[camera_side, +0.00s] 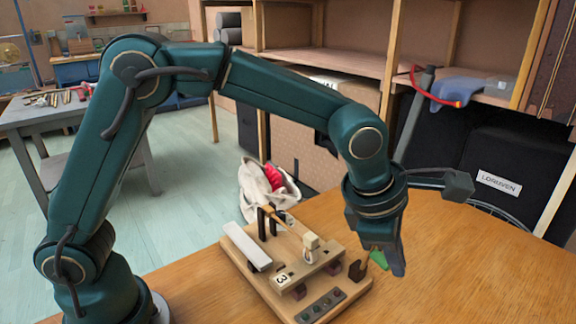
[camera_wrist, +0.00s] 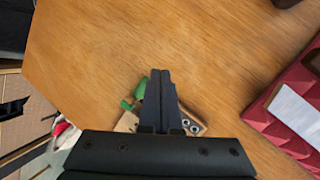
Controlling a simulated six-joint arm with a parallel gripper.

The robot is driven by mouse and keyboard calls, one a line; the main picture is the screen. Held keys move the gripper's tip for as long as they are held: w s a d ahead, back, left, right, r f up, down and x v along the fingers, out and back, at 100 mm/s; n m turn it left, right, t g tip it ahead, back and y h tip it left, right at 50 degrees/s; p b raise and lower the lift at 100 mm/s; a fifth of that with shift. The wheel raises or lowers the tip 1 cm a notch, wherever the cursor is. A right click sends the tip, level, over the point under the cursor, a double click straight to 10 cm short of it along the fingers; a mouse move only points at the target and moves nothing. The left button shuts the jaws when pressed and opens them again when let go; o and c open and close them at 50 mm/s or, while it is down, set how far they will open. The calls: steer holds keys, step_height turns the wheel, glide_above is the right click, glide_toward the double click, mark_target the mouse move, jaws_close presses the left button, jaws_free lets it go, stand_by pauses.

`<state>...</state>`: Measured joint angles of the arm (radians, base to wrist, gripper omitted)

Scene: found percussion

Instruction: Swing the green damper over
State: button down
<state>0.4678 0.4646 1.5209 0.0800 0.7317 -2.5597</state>
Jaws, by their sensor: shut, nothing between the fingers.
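The green damper (camera_side: 378,259) shows as a small green piece at the right end of a wooden percussion board (camera_side: 262,262) in the side view. My gripper (camera_side: 397,268) points down just to the right of it, partly in front of it. In the wrist view, green parts (camera_wrist: 139,90) show just left of my gripper (camera_wrist: 161,75), whose two fingers lie together with nothing between them. Whether the fingers touch the green damper I cannot tell. Most of the board is hidden behind my gripper in the wrist view.
The board carries a pale bar (camera_side: 246,246), a mallet with a light block head (camera_side: 311,241), a "3" label (camera_side: 283,279) and a dark strip of buttons (camera_side: 321,305). A red quilted thing (camera_wrist: 292,115) lies at the right in the wrist view. Bare wooden tabletop (camera_side: 470,255) lies to the right.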

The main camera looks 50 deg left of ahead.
steer(key=s+d+r, duration=0.6)
steer(key=d+r, duration=0.1)
steer(key=d, duration=0.1)
steer(key=w+a+r+n+t, duration=0.1)
steer(key=w+a+r+n, duration=0.1)
steer(key=a+r, duration=0.65)
steer(key=s+a+m+y, duration=0.1)
steer(key=s+a+m, duration=0.25)
steer(key=a, duration=0.65)
steer(key=s+a+f+m, duration=0.3)
steer(key=s+f+m, duration=0.2)
steer(key=m, duration=0.6)
steer(key=s+a+f+m, duration=0.2)
steer(key=s+f+m, duration=0.3)
steer(key=m, duration=0.6)
steer(key=shift+s+a+f+y, duration=0.3)
steer(key=shift+s+a+f, duration=0.1)
steer(key=shift+f, duration=0.15)
